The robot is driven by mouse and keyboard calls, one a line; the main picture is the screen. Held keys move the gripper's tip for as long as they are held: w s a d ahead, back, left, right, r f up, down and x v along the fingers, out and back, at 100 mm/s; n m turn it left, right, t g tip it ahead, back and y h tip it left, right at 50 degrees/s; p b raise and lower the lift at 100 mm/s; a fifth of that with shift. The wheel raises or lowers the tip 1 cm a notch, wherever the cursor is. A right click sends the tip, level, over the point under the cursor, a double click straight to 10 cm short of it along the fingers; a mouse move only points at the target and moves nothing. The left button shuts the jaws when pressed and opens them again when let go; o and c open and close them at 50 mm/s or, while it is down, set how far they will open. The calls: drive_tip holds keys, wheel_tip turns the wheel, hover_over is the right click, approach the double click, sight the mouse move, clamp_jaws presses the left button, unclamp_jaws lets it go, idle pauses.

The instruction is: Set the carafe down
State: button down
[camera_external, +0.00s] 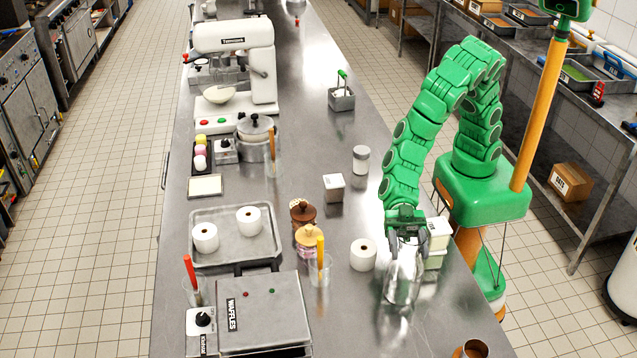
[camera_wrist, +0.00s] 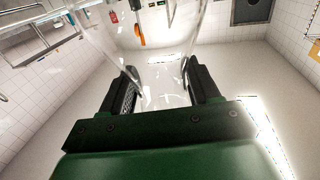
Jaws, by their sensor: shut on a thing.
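The carafe (camera_external: 401,278) is clear glass and stands roughly upright at the right side of the steel table in the external view. My gripper (camera_external: 407,232) is at its upper part, with the green arm reaching down from the right. In the wrist view the clear glass of the carafe (camera_wrist: 160,75) lies between the two dark fingers of my gripper (camera_wrist: 160,88), which are shut on it. I cannot tell whether the carafe's base touches the table.
A white roll (camera_external: 363,255) stands just left of the carafe, and stacked white boxes (camera_external: 438,238) stand close behind it on the right. A copper-coloured cup (camera_external: 471,349) is at the near edge. Bare steel table (camera_external: 355,325) lies left and in front of the carafe.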

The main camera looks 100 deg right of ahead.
drive_tip(key=shift+f, duration=1.15)
drive_tip(key=shift+c, duration=1.2)
unclamp_jaws()
drive_tip(key=shift+d, duration=0.15)
drive_tip(key=s+d, duration=0.2)
drive_tip(key=d, duration=0.9)
drive_tip(key=shift+s+d, duration=0.2)
drive_tip(key=shift+d, duration=0.05)
